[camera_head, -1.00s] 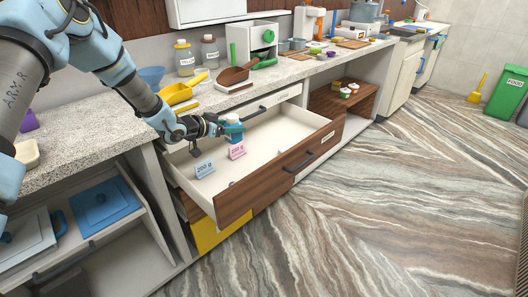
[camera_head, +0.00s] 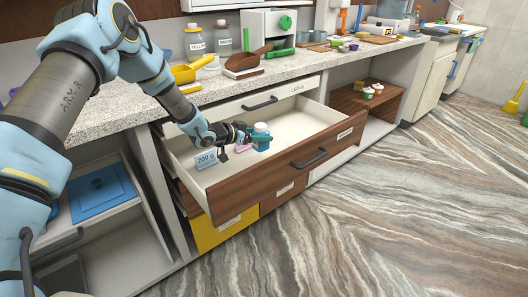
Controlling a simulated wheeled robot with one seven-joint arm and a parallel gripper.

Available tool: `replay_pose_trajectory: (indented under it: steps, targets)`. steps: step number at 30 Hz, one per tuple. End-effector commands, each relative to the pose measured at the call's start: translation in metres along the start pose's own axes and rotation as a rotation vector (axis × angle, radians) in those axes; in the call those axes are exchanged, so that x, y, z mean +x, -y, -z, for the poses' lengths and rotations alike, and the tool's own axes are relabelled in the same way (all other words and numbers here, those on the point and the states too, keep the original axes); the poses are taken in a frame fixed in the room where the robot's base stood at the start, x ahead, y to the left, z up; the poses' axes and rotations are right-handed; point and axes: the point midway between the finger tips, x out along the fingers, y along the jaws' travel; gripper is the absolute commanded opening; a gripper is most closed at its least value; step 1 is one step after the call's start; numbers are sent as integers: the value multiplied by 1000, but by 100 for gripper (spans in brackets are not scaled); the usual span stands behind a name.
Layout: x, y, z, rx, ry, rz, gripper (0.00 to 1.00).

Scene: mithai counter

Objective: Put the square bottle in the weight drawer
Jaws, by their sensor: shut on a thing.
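The square bottle (camera_head: 261,142) is blue with a white cap. My gripper (camera_head: 254,138) is shut on it and holds it upright over the open drawer. The weight drawer (camera_head: 253,180) is pulled out below the counter, with a brown wooden front and a pale inside. In it stand a blue-grey weight card marked 200 g (camera_head: 205,160) and a pink card (camera_head: 243,148), which is partly hidden behind my gripper. I cannot tell how far the bottle's base is above the drawer floor.
A closed drawer (camera_head: 262,103) with a handle sits just above the open one. On the counter (camera_head: 110,115) are a yellow scoop (camera_head: 188,73), a brown scoop (camera_head: 246,60) and two jars (camera_head: 223,40). The right part of the open drawer is clear.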

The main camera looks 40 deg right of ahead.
Motion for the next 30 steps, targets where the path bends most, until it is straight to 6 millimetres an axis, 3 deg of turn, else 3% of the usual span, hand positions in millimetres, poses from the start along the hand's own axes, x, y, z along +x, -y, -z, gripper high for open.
replay_pose_trajectory:
  steps: [15, 28, 29, 30]
  targets:
    - [26, -1, -60, -1, 0, -1, 0]
    - [29, 0, -69, 1, -1, 0, 0]
    - [29, 0, -68, 1, 0, 0, 71]
    - [28, 0, -68, 0, 0, 0, 75]
